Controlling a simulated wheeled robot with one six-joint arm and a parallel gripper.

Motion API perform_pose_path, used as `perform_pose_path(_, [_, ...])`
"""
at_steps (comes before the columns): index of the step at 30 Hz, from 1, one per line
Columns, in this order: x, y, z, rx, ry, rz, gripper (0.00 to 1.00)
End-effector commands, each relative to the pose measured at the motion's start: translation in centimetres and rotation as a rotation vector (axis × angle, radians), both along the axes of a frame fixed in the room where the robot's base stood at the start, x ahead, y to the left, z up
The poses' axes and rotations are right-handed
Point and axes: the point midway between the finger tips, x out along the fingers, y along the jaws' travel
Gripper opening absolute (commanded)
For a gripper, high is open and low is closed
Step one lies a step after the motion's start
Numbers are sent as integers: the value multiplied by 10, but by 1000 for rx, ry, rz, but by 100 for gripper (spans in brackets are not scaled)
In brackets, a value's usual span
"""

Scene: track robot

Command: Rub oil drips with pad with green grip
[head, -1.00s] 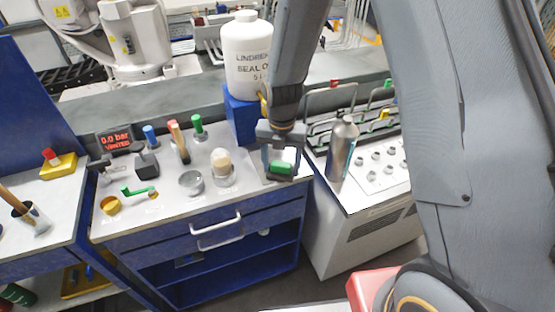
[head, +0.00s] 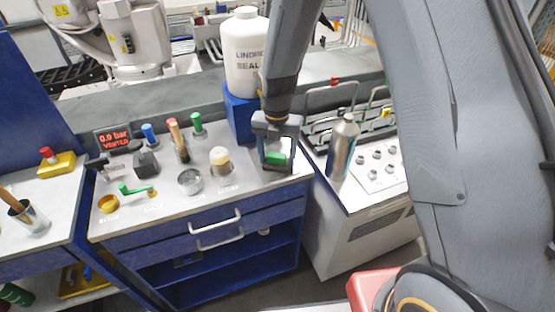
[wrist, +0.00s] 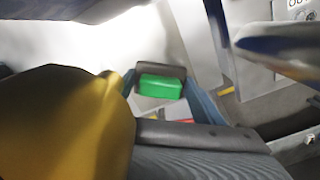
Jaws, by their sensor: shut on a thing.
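My gripper (head: 277,162) is over the right end of the blue bench's grey top (head: 215,200), in front of the white oil jug. It is shut on the pad's green grip (head: 276,158), which shows between the fingers. I cannot tell whether the pad touches the bench top. No oil drips can be made out; the gripper hides part of the surface there.
The white jug (head: 245,60) stands on a blue block (head: 241,118) close behind my gripper. A silver bottle (head: 342,147) stands to the right on a white cabinet. A large yellow shape (wrist: 70,120) fills the wrist view's left.

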Motion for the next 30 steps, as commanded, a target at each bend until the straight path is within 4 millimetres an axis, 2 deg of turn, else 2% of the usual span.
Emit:
perform_pose_path(5, [0, 0, -3, 0, 0, 0, 18])
perform_pose_path(10, [-1, 0, 2, 0, 0, 0, 18])
perform_pose_path(27, [0, -1, 55, 0, -2, -2, 18])
perform_pose_path(30, [0, -1, 60, 0, -2, -2, 18])
